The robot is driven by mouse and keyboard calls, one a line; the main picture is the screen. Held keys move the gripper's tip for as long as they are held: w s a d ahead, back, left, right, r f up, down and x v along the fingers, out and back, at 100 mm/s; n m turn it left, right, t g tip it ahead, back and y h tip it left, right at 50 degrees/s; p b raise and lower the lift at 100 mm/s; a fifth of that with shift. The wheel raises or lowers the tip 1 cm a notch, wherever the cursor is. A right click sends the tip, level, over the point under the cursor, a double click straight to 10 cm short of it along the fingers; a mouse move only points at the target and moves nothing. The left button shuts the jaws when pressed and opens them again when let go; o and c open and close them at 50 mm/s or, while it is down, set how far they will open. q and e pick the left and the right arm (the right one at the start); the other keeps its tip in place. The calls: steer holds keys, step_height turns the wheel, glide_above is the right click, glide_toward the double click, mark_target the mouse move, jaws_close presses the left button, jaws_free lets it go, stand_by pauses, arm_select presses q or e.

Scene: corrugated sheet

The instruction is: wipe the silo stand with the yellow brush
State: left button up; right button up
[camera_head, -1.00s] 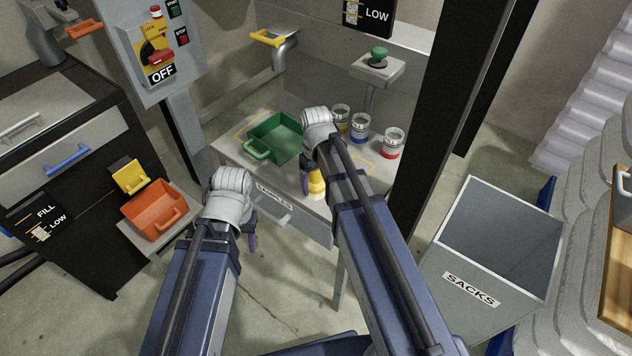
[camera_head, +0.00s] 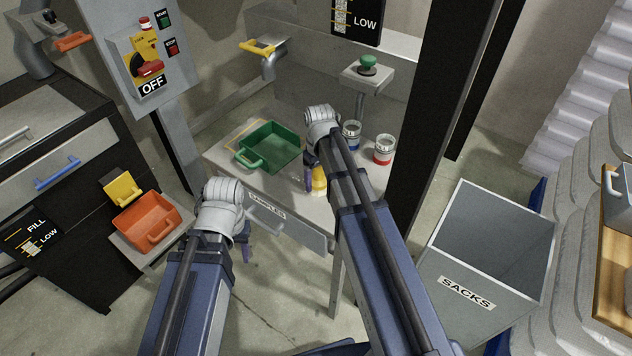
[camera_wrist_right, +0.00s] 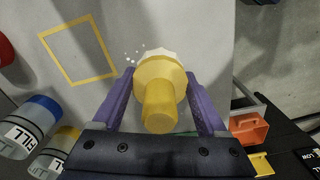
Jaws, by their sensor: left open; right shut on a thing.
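The yellow brush (camera_head: 319,181) is in my right gripper (camera_head: 313,176), over the front part of the grey silo stand (camera_head: 225,158). The right wrist view shows the brush (camera_wrist_right: 159,100) between the purple fingers, with its pale bristle end toward the stand top (camera_wrist_right: 190,35). A few white specks (camera_wrist_right: 133,57) lie beside the bristles. I cannot tell whether the bristles touch the surface. My left gripper (camera_head: 246,240) is open and empty in front of the stand, near its SAMPLES drawer (camera_head: 285,222). My right forearm hides part of the stand top.
A green scoop (camera_head: 270,146) lies on the stand's left part. A blue-banded jar (camera_head: 352,135) and a red-banded jar (camera_head: 383,149) stand at the back right. A dark post (camera_head: 435,120) rises at the right, with a SACKS bin (camera_head: 480,270) beyond. An orange scoop (camera_head: 147,222) sits left.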

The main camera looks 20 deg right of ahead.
steer(key=shift+w+d, duration=0.65)
steer(key=shift+d, duration=0.2)
steer(key=shift+w+d, duration=1.1)
steer(key=shift+d, duration=0.3)
steer(key=shift+w+a+f, duration=0.1)
steer(key=shift+w+a, duration=0.85)
steer(key=shift+w, duration=0.2)
steer(key=shift+s+a, duration=1.15)
steer(key=shift+a, duration=0.3)
